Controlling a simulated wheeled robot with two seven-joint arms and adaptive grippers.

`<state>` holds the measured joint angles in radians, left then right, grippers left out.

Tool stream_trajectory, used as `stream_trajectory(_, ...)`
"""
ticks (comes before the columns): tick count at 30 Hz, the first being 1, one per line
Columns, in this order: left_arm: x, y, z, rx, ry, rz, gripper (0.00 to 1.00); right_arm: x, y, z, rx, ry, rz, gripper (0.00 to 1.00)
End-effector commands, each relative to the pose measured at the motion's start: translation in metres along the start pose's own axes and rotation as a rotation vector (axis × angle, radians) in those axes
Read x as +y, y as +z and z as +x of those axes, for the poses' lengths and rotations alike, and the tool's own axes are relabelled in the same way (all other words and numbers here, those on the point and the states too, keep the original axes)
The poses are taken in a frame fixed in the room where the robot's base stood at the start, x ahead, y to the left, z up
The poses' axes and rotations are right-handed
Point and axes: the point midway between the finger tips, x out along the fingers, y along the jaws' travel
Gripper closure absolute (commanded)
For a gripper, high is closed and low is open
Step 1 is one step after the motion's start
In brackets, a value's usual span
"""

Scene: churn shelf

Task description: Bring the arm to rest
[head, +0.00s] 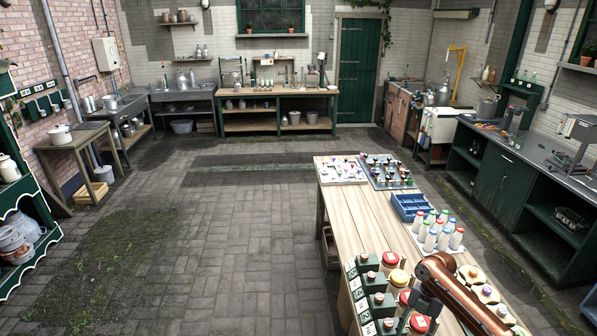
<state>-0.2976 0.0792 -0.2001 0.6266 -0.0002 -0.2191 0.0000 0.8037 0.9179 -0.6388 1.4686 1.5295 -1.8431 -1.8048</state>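My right arm comes in at the bottom right as a copper-coloured link over the near end of the wooden table (370,222). Its dark gripper (408,316) points down from the link's end, among the red- and yellow-lidded jars (391,259). The fingertips are small and partly cut off at the lower edge, so I cannot tell whether they are open or shut or touch anything. My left gripper is not in view.
Green numbered blocks (364,271) line the table's left edge. White bottles with coloured caps (437,232) and a blue crate (410,206) stand farther back. Boards with small items (340,169) lie at the far end. The paved floor (225,240) left of the table is clear.

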Motion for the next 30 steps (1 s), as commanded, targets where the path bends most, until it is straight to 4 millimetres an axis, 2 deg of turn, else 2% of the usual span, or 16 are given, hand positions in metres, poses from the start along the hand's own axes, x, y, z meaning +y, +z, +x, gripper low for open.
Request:
stream_trajectory(11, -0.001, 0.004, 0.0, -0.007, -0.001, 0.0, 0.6, 0.005, -0.019, 0.086, -0.039, 0.001, 0.167, 0.56)
stream_trajectory(17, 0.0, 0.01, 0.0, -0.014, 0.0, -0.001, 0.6, 0.008, -0.046, 0.152, -0.065, 0.052, 0.349, 0.56)
stream_trajectory(21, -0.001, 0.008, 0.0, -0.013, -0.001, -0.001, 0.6, 0.005, -0.078, 0.203, -0.078, 0.156, 0.591, 0.56)
stream_trajectory(24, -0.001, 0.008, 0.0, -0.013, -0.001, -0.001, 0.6, -0.003, -0.099, 0.226, -0.076, 0.253, 0.803, 0.56)
stream_trajectory(27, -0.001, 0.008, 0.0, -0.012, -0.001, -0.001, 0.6, -0.019, -0.116, 0.238, -0.065, 0.358, 1.043, 0.56)
stream_trajectory(30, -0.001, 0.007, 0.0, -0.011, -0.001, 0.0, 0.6, -0.044, -0.128, 0.241, -0.053, 0.465, 1.297, 0.56)
